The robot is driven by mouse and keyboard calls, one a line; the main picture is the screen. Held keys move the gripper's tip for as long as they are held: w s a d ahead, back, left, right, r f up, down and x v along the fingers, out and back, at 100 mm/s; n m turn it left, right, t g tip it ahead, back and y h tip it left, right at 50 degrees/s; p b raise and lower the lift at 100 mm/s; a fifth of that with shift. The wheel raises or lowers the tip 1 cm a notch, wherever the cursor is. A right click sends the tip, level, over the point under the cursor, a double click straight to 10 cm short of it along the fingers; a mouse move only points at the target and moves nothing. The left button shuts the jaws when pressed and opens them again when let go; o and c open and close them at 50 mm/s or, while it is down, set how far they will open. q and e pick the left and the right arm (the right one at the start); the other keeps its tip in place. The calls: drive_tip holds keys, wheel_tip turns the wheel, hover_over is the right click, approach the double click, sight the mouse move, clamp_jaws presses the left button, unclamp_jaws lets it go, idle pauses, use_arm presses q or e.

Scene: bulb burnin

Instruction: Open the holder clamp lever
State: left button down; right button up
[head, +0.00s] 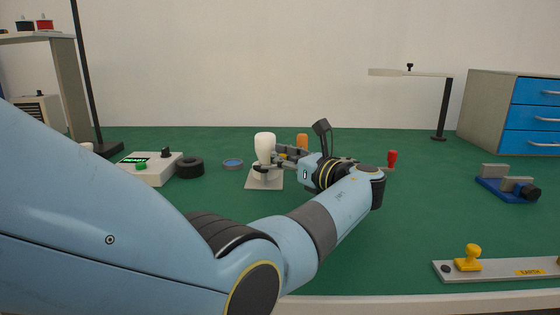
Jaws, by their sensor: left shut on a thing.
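A pale, white-topped bulb (265,146) stands upright on a small light-grey base plate (264,185) in the middle of the table, in the head view. My left gripper (270,162) reaches it from the right, with one finger across the front of its lower part and the other behind. It appears shut on the bulb low down. The holder around the bulb's foot is mostly hidden by the fingers, and I cannot make out its clamp lever clearly. My right gripper is not in view.
A grey box with a green display (150,167), a black ring (190,167) and a blue dish (233,163) lie left. A red knob (392,158), blue fixture (507,188) and grey EARTH bar (500,268) are right. The green table's front right centre is clear.

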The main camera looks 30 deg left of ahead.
use_arm(q)
drive_tip(key=shift+w+d, duration=0.15)
idle(0.6)
drive_tip(key=c, duration=1.6)
unclamp_jaws()
drive_tip(key=shift+w+d, duration=0.1)
drive_tip(key=shift+d, duration=0.1)
drive_tip(key=o, duration=0.4)
drive_tip(key=shift+a, duration=0.15)
wheel_tip(320, 180, up, 10)
drive_tip(key=shift+f, duration=0.1)
